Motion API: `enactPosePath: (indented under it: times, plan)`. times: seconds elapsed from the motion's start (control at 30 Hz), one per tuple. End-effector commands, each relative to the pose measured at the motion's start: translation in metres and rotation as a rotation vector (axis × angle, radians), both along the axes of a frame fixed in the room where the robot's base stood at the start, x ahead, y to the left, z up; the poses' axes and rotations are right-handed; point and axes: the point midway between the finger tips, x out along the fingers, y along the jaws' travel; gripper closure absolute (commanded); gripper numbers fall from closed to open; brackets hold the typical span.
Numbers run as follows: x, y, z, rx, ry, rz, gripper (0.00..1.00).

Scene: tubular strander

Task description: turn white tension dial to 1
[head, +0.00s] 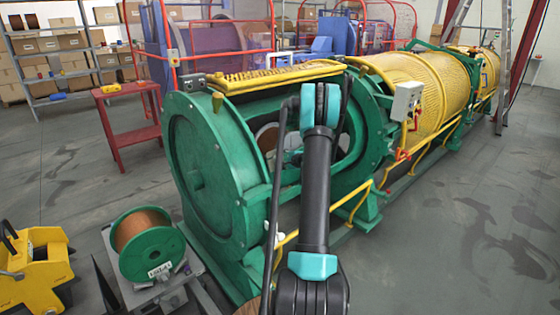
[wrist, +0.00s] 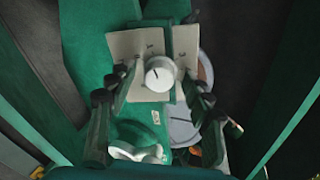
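The white tension dial (wrist: 160,73) shows in the middle of the wrist view. It is a round knob on a beige plate (wrist: 127,46) fixed to green metal. A small dark mark shows on the dial's face. The plate has small marks around the dial, too small to read. My gripper (wrist: 157,82) is open, with one dark finger to the left of the dial and one to the right. Gaps show between the dial and both fingers in this view; I cannot tell the depth between them. In the head view the dial and my gripper are hidden by my arm and the machine.
The green strander frame (head: 208,165) surrounds the area where my arm reaches in. A grey disc (wrist: 183,125) lies near the right finger. A yellow rail (head: 362,200) runs along the machine's side. A copper spool (head: 143,230) stands at lower left. The floor at right is clear.

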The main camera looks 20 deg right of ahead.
Motion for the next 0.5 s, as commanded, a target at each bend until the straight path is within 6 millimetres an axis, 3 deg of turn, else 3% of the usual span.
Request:
enactPosePath:
  times: [0.27,0.5]
  plan:
    - [-0.006,-0.002,0.002,0.0,0.0,-0.001,0.49]
    - [-0.042,-0.013,0.017,0.001,0.0,-0.004,0.49]
